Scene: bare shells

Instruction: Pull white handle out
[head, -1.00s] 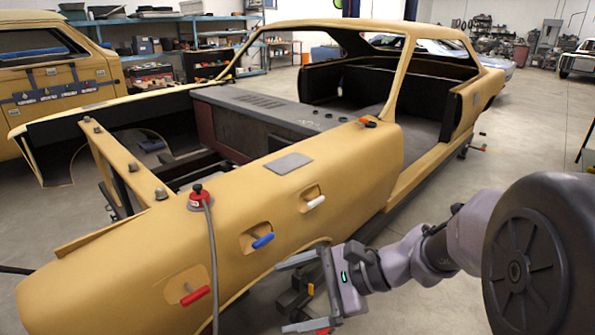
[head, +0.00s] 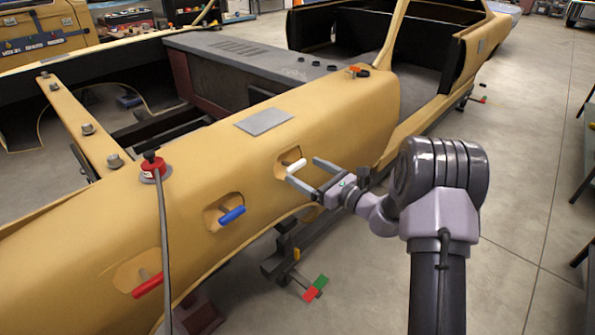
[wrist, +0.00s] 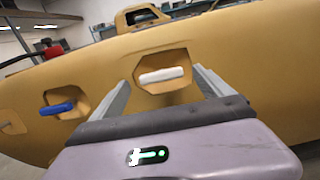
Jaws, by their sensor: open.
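The white handle (head: 296,166) sits in a recess on the side of the yellow car shell (head: 330,105). In the wrist view the white handle (wrist: 162,75) lies level in its recess, between my two fingers in the picture. My gripper (head: 306,172) is open and empty, its fingers pointing at the handle from the right. One finger looks very near the handle in the head view; I cannot tell whether they touch.
A blue handle (head: 232,215) and a red handle (head: 147,285) sit in recesses to the left. A red knob (head: 152,165) with a hanging grey cable stands on the shell. A low stand with red and green pieces (head: 316,288) is on the floor below.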

